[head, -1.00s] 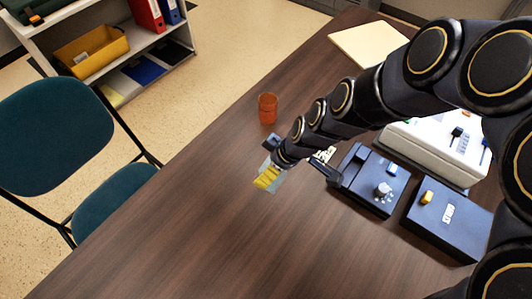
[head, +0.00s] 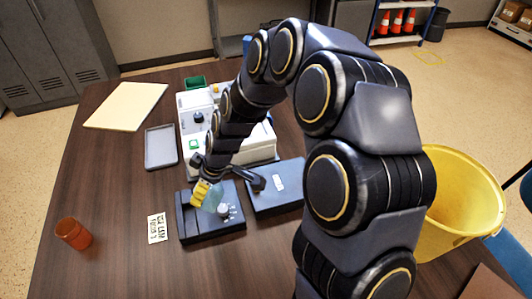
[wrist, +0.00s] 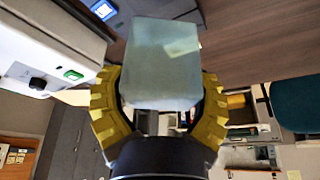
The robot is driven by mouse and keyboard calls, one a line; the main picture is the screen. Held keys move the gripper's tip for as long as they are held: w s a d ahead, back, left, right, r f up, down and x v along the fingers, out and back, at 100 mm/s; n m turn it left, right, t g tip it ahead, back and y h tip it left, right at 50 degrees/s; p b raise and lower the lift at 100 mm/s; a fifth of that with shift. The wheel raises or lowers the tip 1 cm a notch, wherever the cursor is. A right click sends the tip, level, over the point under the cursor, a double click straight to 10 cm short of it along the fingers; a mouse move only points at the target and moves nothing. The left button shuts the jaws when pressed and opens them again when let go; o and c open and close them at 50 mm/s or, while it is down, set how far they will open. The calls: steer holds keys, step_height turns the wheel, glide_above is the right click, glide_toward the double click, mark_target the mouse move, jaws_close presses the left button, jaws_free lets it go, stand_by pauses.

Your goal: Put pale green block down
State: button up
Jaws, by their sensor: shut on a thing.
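The pale green block (wrist: 160,60) fills the upper middle of the wrist view, between the yellow fingers of my gripper (wrist: 160,92). The fingers are shut on its sides. I cannot tell the exact gap between the block and the box.
A second dark box (head: 276,188) and a white machine (head: 259,143) stand close by. A grey tray (head: 161,147), a small printed card (head: 157,228) and an orange cup (head: 73,233) are on the table (head: 110,180). A yellow bin (head: 460,195) stands right.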

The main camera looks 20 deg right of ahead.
steer(key=d+m+t+h, duration=0.3)
steer(key=d+m, duration=0.8)
steer(key=d, duration=2.3)
steer(key=shift+g+h, duration=0.3)
steer(key=shift+g, duration=0.4)
steer(key=w+d+f, duration=0.2)
steer(key=w+f, duration=0.1)
steer(key=w, duration=0.1)
steer(key=w+d+f, duration=0.2)
steer(key=w+f, duration=0.1)
steer(key=w, duration=0.1)
steer(key=w+d+f, duration=0.3)
steer(key=w, duration=0.1)
steer(key=shift+w+f, duration=0.15)
steer(key=shift+f, duration=1.65)
steer(key=shift+f, duration=0.15)
steer(key=o, duration=1.2)
steer(key=shift+c, duration=0.2)
